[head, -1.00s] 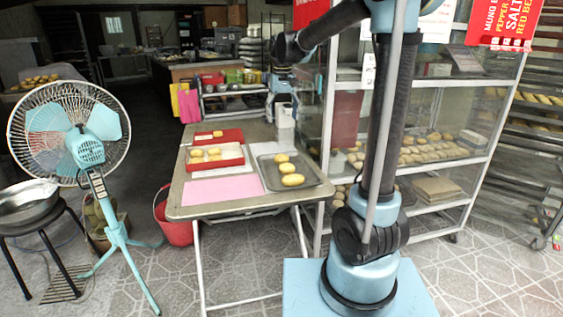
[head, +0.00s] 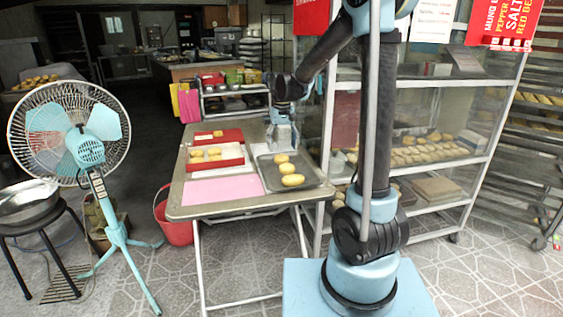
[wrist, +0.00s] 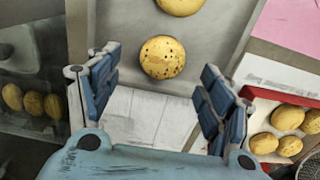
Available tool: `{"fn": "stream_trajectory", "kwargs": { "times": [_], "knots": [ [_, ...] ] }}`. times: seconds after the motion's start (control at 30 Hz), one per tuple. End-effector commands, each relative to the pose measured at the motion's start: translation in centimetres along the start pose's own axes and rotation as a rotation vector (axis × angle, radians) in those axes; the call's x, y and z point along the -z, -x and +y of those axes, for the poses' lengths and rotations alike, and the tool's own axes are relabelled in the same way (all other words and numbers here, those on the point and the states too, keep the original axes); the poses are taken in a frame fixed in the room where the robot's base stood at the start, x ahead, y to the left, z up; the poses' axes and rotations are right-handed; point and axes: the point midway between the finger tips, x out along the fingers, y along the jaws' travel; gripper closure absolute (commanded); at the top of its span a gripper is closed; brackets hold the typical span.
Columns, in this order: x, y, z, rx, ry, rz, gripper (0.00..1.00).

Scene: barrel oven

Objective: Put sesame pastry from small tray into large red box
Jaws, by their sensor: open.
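The small grey metal tray (head: 318,178) lies at the right of the table with a few pastries in a row. The speckled sesame pastry (wrist: 162,57) lies on it, and another pastry (wrist: 180,4) lies beyond it. The sesame pastry appears to be the farthest one in the head view (head: 281,158). My gripper (wrist: 160,88) is open and empty, its fingers on either side of a space just short of the sesame pastry. In the head view, my gripper (head: 281,146) is above the tray's far end. The large red box (head: 237,164) stands left of the tray, holding several pastries.
A smaller red container (head: 232,133) sits behind the large red box. A pink sheet (head: 222,190) covers the table's front. A glass-sided shelf (head: 420,175) with buns stands close on the right. A fan (head: 85,145) stands at left.

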Motion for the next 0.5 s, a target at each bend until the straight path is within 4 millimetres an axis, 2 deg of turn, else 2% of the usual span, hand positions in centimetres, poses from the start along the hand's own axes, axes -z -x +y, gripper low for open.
{"fn": "stream_trajectory", "kwargs": {
  "times": [0.3, 0.5],
  "knots": [
    [0.1, -3.8, -0.3, 0.0, 0.0, 0.0, 0.27],
    [0.0, -4.9, -0.3, 0.0, 0.0, 0.0, 0.27]
  ]
}}
